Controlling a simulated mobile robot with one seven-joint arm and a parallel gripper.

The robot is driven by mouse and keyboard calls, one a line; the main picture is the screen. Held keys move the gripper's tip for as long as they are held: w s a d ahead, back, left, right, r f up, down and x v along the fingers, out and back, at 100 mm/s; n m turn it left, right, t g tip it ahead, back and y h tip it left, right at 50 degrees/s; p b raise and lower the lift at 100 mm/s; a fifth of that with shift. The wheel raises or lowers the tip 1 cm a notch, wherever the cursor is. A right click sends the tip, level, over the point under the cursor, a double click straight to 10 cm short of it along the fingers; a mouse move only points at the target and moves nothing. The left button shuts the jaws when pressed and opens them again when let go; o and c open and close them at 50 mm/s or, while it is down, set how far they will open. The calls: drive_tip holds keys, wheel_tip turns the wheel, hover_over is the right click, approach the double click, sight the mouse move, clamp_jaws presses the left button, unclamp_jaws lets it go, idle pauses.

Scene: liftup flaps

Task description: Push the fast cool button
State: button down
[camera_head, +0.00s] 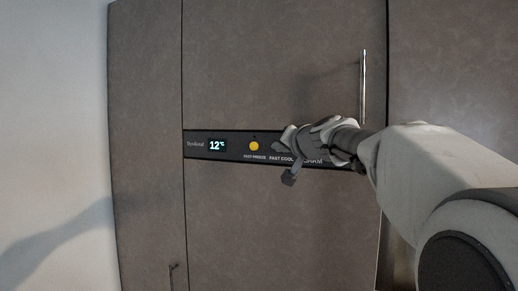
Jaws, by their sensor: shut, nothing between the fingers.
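A dark control panel (200,155) runs across the fridge front, with a display (217,146) reading 12°C. A round yellow button (254,146) sits above the label FAST FREEZE. The label FAST COOL (281,158) shows to its right; the fast cool button above it is hidden behind my gripper. My gripper (288,178) is shut and empty, in front of the panel just right of the yellow button. I cannot tell whether it touches the panel. The ALARM label is partly covered by my gripper.
A vertical metal handle (363,86) stands on the upper door, above my arm. A smaller handle (171,278) is at the lower left. Flat brown doors (280,235) surround the panel, and a bare white wall (50,110) lies at left.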

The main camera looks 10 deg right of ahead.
drive_tip(key=shift+w+d, duration=0.15)
drive_tip(key=shift+w, duration=0.05)
idle(0.4)
drive_tip(key=shift+s, duration=0.15)
drive_tip(key=shift+s+a+b, duration=0.35)
drive_tip(key=shift+s+a, duration=0.05)
drive_tip(key=shift+s, duration=0.05)
drive_tip(key=s+a, duration=0.3)
drive_tip(key=s, duration=0.2)
drive_tip(key=shift+a+b, duration=0.3)
drive_tip(key=shift+a, duration=0.05)
drive_tip(key=shift+w, duration=0.1)
